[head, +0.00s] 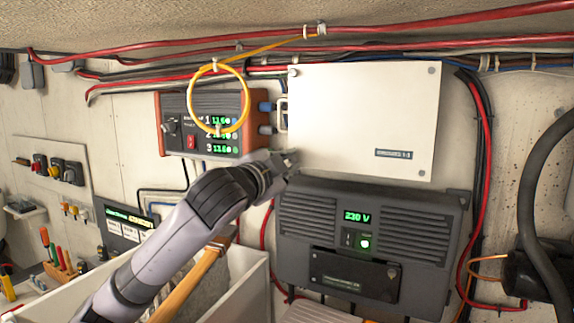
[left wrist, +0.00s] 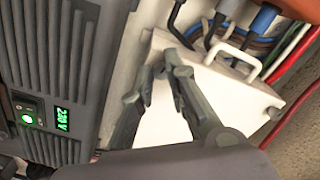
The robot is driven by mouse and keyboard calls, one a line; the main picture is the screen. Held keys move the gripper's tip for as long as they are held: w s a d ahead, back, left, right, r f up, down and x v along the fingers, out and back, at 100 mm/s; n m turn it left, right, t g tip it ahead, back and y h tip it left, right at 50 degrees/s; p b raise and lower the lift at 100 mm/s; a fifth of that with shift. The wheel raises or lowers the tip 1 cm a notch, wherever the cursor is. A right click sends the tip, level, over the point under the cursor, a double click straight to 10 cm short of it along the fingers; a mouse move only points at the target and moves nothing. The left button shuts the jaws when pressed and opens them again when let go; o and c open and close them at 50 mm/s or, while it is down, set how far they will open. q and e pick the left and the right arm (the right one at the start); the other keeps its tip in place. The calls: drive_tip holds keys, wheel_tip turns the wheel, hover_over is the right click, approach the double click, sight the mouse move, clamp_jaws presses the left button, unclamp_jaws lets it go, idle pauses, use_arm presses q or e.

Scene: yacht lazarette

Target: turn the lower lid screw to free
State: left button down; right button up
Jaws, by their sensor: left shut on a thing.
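The white box lid (head: 365,115) is on the wall, with screws showing at its upper left (head: 294,72), upper right (head: 431,70) and lower right (head: 421,176) corners. My left gripper (head: 288,161) is at the lower left corner and hides the lower lid screw there. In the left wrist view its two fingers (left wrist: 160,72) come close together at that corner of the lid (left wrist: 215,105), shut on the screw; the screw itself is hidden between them. My right gripper is not in view.
A dark inverter (head: 365,235) reading 230 V sits just below the lid. An orange-sided charger (head: 205,123) with a yellow cable loop (head: 218,96) hangs to the left. Red cables (head: 487,170) run above and right. A wooden handle (head: 190,280) and white bin (head: 240,290) are below my arm.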

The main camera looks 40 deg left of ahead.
use_arm(q)
drive_tip(key=shift+n, duration=0.9)
drive_tip(key=shift+f, duration=0.1)
drive_tip(key=c, duration=1.6)
unclamp_jaws()
drive_tip(key=shift+o, duration=0.2)
drive_tip(key=v, duration=0.7)
drive_tip(key=shift+s, duration=0.2)
